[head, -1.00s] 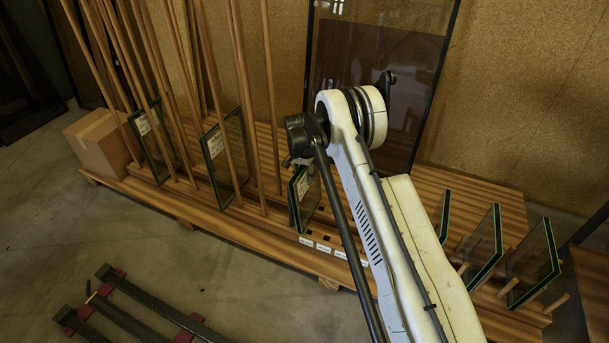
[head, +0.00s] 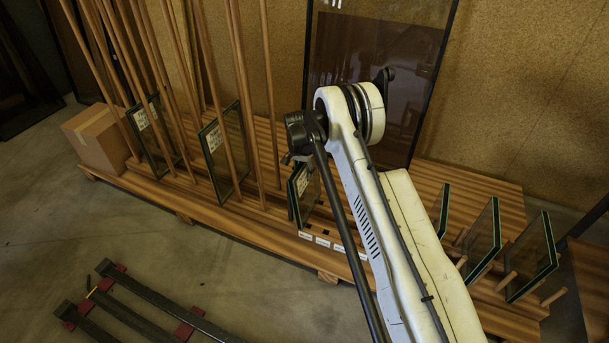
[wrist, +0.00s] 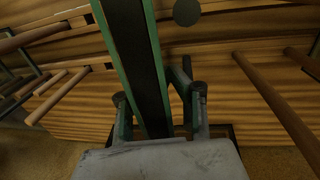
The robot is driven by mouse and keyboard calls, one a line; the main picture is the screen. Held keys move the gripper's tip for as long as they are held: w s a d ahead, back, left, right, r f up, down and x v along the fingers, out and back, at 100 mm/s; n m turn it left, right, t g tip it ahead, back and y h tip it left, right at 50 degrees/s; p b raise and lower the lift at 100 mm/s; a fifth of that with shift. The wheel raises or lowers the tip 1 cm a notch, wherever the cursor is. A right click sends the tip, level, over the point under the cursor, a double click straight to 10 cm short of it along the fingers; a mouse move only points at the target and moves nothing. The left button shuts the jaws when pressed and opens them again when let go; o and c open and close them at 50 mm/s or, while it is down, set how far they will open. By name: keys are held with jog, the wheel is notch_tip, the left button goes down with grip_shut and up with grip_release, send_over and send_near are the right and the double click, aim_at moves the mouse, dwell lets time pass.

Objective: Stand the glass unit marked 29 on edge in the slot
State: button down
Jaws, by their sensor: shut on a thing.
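A glass unit (wrist: 133,45) with a dark edge face and green borders runs edge-on between the fingers of my gripper (wrist: 160,97) in the wrist view. My gripper is shut on it. In the head view a small upright glass unit (head: 304,190) with a white label stands at the end of my arm, above the slotted wooden rack (head: 262,226); this appears to be the held one. Its label is too small to read, so I cannot confirm the 29. My arm hides part of it. I cannot tell whether its lower edge is in a slot.
Two labelled glass units (head: 152,135) (head: 224,155) lean among tall wooden poles (head: 244,90) at left. Several more units (head: 482,242) stand between short pegs at right. A cardboard box (head: 100,140) sits at the rack's left end. A large dark pane (head: 375,60) stands behind my arm.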

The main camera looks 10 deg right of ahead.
aim_at(303, 163)
jog(key=shift+f, duration=0.35)
dwell(0.7)
jog(key=c, duration=1.5)
grip_release()
jog(key=shift+o, duration=0.2)
jog(key=shift+w+a+r+p, duration=0.15)
jog(key=shift+r+p, duration=0.35)
jog(key=shift+r, duration=1)
jog(key=shift+w+a+r+p, duration=0.15)
jog(key=shift+r+p, duration=0.35)
jog(key=shift+r, duration=1)
